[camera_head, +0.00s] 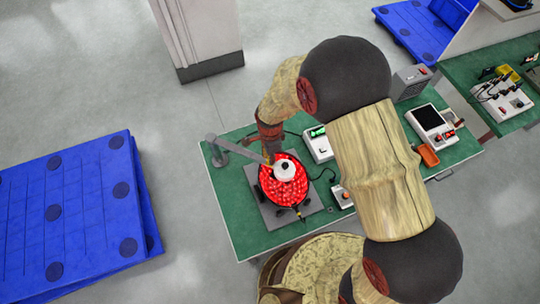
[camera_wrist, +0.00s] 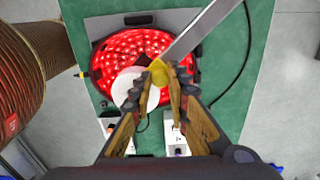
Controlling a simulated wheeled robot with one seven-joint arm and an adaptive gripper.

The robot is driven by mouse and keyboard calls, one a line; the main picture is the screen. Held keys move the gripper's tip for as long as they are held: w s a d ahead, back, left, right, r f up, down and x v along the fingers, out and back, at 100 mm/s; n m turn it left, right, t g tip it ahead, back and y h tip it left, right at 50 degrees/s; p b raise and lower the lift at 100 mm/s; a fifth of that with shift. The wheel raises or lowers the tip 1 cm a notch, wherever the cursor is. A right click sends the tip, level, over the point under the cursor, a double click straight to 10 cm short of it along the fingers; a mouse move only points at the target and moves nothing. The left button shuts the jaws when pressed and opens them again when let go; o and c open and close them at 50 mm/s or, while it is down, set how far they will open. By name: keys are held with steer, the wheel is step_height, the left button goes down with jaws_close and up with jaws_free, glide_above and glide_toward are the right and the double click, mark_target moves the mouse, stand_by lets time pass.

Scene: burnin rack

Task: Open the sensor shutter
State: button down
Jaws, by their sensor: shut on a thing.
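A round fixture of glowing red lights (camera_head: 270,188) sits on a grey plate on the green bench; it also shows in the wrist view (camera_wrist: 112,62). A white disc (camera_head: 284,171) with a dark centre in the head view lies over it; the wrist view shows the disc (camera_wrist: 127,86) left of my fingers. A flat grey bar (camera_head: 238,150) reaches in from a post at the bench's left. In the wrist view the bar (camera_wrist: 200,32) ends at a yellow knob (camera_wrist: 158,71). My gripper (camera_wrist: 160,82) is shut on this knob. Which part is the shutter is unclear.
A device with a green display (camera_head: 318,142) and a small box (camera_head: 341,196) stand right of the fixture. A dark-screened instrument (camera_head: 430,118) and an orange bin (camera_head: 428,155) are farther right. Blue pallets (camera_head: 75,215) lie on the floor at left. Cables cross the bench.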

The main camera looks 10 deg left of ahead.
mark_target(256, 156)
steer(key=a, duration=0.2)
steer(key=w+a+b, duration=0.1)
steer(key=a, duration=0.1)
steer(key=a+b, duration=0.1)
steer(key=a, duration=0.1)
steer(key=shift+w, duration=0.35)
steer(key=c, duration=1.7)
jaws_free()
steer(key=shift+r, duration=0.1)
step_height(256, 156, up, 12)
steer(key=shift+f, duration=0.1)
